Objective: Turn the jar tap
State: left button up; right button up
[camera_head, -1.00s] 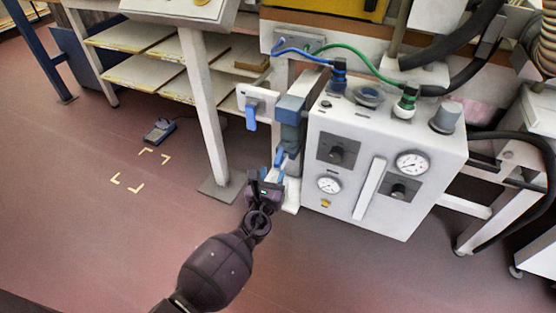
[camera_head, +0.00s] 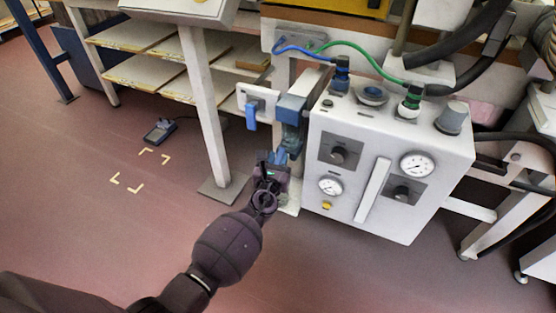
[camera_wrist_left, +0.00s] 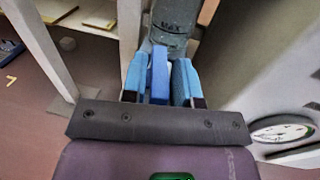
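The jar tap is a darker blue lever (camera_wrist_left: 159,76) below a dark grey jar (camera_wrist_left: 171,24) marked MAX in the left wrist view. My left gripper (camera_wrist_left: 160,82) has its two light blue fingers on either side of the lever, with narrow gaps showing, so it looks open around it. In the head view the left gripper (camera_head: 274,164) is just under the jar (camera_head: 291,138), at the left side of the white cabinet, and it hides most of the tap. My right gripper is not in view.
The white cabinet (camera_head: 390,215) with gauges and knobs stands close on the right. A white plate with a blue handle (camera_head: 251,117) is up left of the jar. A white table leg (camera_head: 205,110) stands to the left.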

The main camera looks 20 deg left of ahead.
pick_arm(q)
grip_shut()
jog(key=shift+n+y, duration=0.3)
jog(key=shift+y, duration=0.1)
jog(key=shift+d+n+y, duration=0.15)
jog(key=shift+n+y, duration=0.35)
jog(key=shift+y, duration=0.3)
jog(key=n+g+y, duration=0.1)
jog(key=y, duration=0.1)
jog(key=n+g+y, duration=0.1)
jog(key=shift+d+f+n+y, duration=0.2)
jog(key=shift+n+y, duration=0.1)
jog(key=shift+y, duration=0.1)
jog(key=shift+w+r+n+g+y, duration=0.1)
jog(key=shift+n+g+y, duration=0.65)
jog(key=shift+y, duration=0.25)
jog(key=shift+o, duration=1.7)
grip_release()
